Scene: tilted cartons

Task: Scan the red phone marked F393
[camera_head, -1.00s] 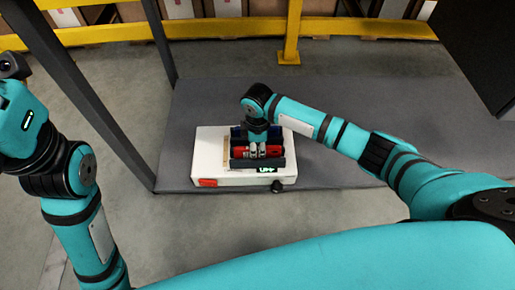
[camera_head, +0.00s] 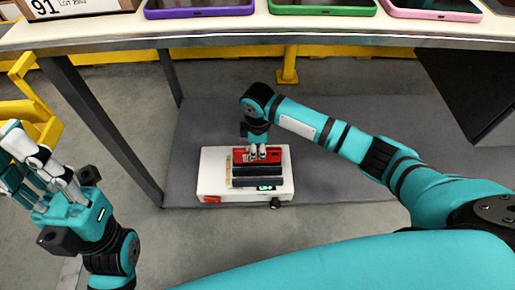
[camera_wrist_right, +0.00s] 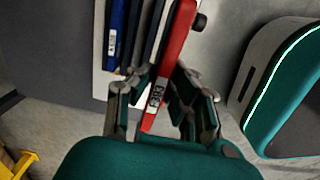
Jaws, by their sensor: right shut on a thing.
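My right gripper (camera_head: 257,155) is shut on the red phone (camera_head: 270,154), over the back of a dark slotted holder (camera_head: 258,183) on a white box (camera_head: 215,160). In the right wrist view the phone (camera_wrist_right: 173,60) is held between the fingers (camera_wrist_right: 160,103). Its small white label seems to read F393. Other phones, one of them blue (camera_wrist_right: 117,40), stand beside it on the left. I cannot tell whether the red phone's lower end is clear of the holder. My left gripper (camera_head: 40,168) is open and empty at the far left.
A pale table edge (camera_head: 300,35) crosses the top, bearing purple (camera_head: 199,8), green (camera_head: 322,6) and pink-framed (camera_head: 432,8) devices and a carton (camera_head: 75,6) marked 91. A dark table leg (camera_head: 100,125) stands left of the white box. The grey platform (camera_head: 335,180) is free to its right.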

